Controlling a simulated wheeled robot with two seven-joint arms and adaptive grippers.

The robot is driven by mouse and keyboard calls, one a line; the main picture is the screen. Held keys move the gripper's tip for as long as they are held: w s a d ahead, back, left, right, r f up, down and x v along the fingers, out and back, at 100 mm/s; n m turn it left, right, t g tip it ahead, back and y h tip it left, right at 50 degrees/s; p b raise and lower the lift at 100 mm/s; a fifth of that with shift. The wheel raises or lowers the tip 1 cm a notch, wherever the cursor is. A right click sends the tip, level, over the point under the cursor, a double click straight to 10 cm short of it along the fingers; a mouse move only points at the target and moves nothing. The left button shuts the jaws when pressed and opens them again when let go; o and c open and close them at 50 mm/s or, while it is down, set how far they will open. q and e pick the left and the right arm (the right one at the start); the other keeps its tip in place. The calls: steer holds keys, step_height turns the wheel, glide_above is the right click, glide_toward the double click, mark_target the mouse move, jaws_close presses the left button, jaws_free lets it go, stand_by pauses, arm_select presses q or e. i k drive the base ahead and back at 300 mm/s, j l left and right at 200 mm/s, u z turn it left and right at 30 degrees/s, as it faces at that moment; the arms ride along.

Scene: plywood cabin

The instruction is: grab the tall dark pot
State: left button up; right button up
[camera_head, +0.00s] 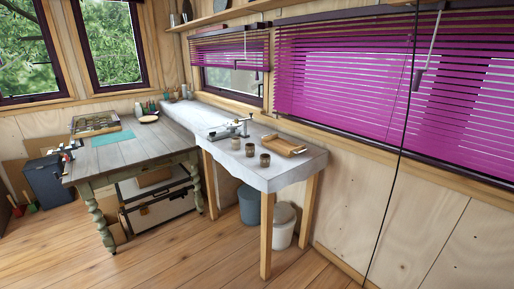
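Three small brown pots stand apart on the pale stone-like counter (290,172): a left pot (236,143), a middle pot (250,150) and a right pot (265,160). They look alike in size, and I cannot tell which is tallest. A dark upright vessel (187,11) stands on the high shelf at the top, partly cut off by the frame edge. Neither of my grippers is in view.
A wooden tray (284,146) lies right of the pots, and a metal device (231,129) lies behind them. A green-legged table (131,151) adjoins at left. Buckets (283,226) stand under the counter. The wooden floor (190,258) in front is clear.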

mark_target(250, 148)
steer(key=i+z, duration=0.15)
steer(key=i, duration=0.35)
steer(key=i+j+z, duration=0.15)
steer(key=i, duration=0.4)
steer(key=i+j+z, duration=0.15)
steer(key=i, duration=0.35)
